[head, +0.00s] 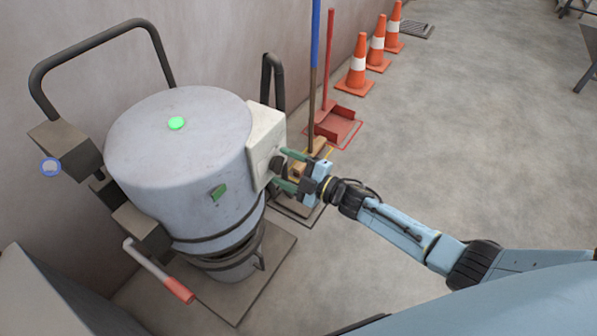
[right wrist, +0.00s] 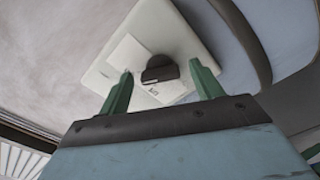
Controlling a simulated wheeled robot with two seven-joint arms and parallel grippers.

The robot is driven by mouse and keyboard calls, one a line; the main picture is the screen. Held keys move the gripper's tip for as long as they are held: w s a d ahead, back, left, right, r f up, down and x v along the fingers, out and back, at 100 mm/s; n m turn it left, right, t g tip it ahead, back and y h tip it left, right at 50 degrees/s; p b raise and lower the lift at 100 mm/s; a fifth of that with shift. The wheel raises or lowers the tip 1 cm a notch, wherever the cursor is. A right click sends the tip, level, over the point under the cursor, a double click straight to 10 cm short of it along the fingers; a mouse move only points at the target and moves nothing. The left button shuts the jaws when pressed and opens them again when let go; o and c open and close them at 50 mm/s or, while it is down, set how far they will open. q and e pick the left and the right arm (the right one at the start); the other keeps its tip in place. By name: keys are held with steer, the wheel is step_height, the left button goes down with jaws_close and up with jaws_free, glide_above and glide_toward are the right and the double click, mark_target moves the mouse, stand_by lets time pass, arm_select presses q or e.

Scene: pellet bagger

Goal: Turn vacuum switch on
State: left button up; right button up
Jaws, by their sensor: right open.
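The vacuum switch is a dark rotary knob (right wrist: 160,69) on a pale switch box (head: 265,135) fixed to the right side of the grey vacuum drum (head: 190,150). In the head view the knob (head: 277,164) sits between my right gripper's green fingers. My right gripper (head: 287,170) is open, with its fingertips close to the box. In the right wrist view the fingers stand either side of the knob with gaps; I cannot tell whether the tips reach its depth. A white label with small print lies beside the knob. My left gripper is not in view.
A red-handled lever (head: 178,290) sticks out at the drum's lower left. Behind the box stand a blue pole (head: 314,60), a red dustpan (head: 337,124) and orange cones (head: 357,68).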

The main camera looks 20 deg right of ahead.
arm_select(q)
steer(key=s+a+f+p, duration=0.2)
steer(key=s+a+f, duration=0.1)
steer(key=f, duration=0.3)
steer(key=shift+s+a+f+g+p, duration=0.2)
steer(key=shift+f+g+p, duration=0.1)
steer(key=shift+p, duration=0.1)
arm_select(e)
steer(key=v, duration=1.3)
